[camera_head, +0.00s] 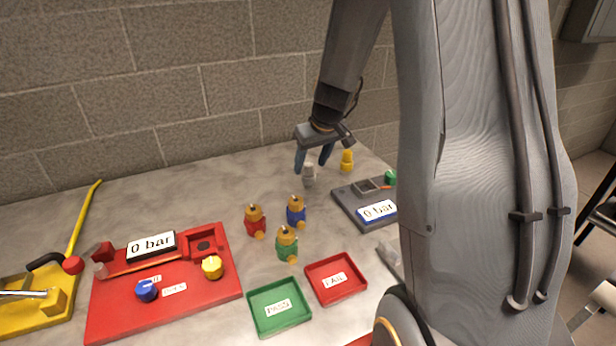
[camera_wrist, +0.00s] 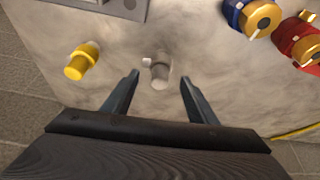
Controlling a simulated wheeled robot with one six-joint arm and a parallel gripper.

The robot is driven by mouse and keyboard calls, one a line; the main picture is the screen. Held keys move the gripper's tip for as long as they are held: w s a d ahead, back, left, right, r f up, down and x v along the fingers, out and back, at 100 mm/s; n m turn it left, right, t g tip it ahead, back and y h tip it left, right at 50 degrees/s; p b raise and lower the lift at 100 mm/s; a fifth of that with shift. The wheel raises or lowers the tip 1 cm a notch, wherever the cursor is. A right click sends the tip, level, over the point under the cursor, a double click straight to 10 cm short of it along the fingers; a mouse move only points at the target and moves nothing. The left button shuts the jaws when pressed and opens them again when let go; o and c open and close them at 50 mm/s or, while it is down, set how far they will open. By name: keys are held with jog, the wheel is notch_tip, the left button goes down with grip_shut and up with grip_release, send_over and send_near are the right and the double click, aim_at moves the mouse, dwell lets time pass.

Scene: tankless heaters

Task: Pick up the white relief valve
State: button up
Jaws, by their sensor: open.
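The white relief valve (camera_head: 309,175) stands on the marbled bench top near the wall. My gripper (camera_head: 314,170) is just above it, with the blue-grey fingers pointing down. In the wrist view the white relief valve (camera_wrist: 159,72) lies between and beyond the two open fingertips (camera_wrist: 158,80), with bare bench on both sides of it. The fingers do not appear to touch it. A small side stub points left from it in the wrist view.
A yellow valve (camera_head: 347,161) stands close by on the right. Red (camera_head: 255,222), blue (camera_head: 296,212) and green (camera_head: 287,245) valves with brass tops stand nearer. A grey test unit (camera_head: 366,204), red rig (camera_head: 165,285), green PASS tray (camera_head: 279,307) and red FAIL tray (camera_head: 335,279) lie around.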

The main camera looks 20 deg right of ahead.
aim_at(309, 176)
jog(key=shift+p+x, duration=0.4)
jog(key=shift+x, duration=1.7)
jog(key=shift+c, duration=0.5)
jog(key=c, duration=1.2)
